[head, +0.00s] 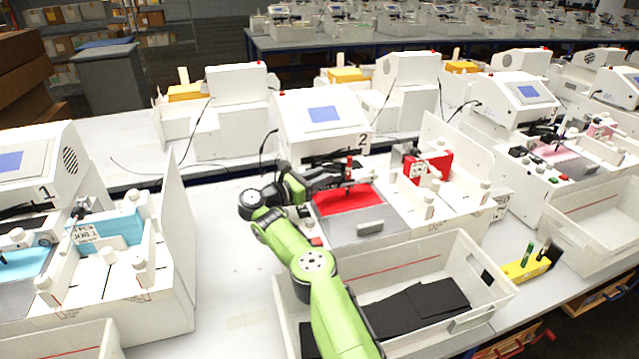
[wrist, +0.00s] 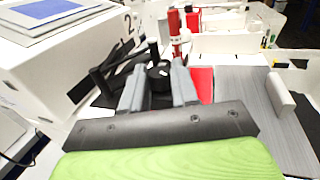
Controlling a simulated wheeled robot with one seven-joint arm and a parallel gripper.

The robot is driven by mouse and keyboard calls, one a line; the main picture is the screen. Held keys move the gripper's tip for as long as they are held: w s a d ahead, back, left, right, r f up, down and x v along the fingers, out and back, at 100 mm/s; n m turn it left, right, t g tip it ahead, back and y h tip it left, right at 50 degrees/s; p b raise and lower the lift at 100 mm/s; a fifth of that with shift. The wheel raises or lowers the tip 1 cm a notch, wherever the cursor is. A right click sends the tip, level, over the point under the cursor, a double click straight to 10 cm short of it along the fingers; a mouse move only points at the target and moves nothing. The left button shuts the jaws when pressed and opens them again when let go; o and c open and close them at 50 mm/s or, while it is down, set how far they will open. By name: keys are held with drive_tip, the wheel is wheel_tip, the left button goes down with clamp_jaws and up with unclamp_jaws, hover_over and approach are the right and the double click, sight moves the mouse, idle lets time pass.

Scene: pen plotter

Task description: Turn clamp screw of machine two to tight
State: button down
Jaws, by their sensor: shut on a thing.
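Machine two (head: 322,118) is a white plotter with a blue screen and a "2" on its front; it also shows in the wrist view (wrist: 70,60). My gripper (wrist: 157,80) is at its pen carriage and shut on the clamp screw (wrist: 158,74), a round black knob with a small white mark, between its two grey fingers. A red pen (wrist: 174,32) stands upright just beyond the knob, and it shows in the head view too (head: 349,164). The fingers hide the knob's sides. In the head view my arm hides the knob.
A red sheet (head: 345,201) lies on the plotter bed beside a grey plate (head: 362,228). A white crate (head: 400,262) with black sheets stands in front. Machine one (head: 35,165) is at the left. A yellow pen block (head: 527,265) is at the right. Bare table lies left of my arm.

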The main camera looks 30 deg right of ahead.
drive_tip(key=shift+r, duration=0.1)
drive_tip(key=c, duration=0.9)
unclamp_jaws()
drive_tip(key=shift+o, duration=0.2)
drive_tip(key=shift+a, duration=0.1)
drive_tip(key=a+b, duration=0.1)
drive_tip(key=a, duration=1.4)
drive_tip(key=shift+s+a, duration=0.25)
drive_tip(key=shift+s, duration=0.15)
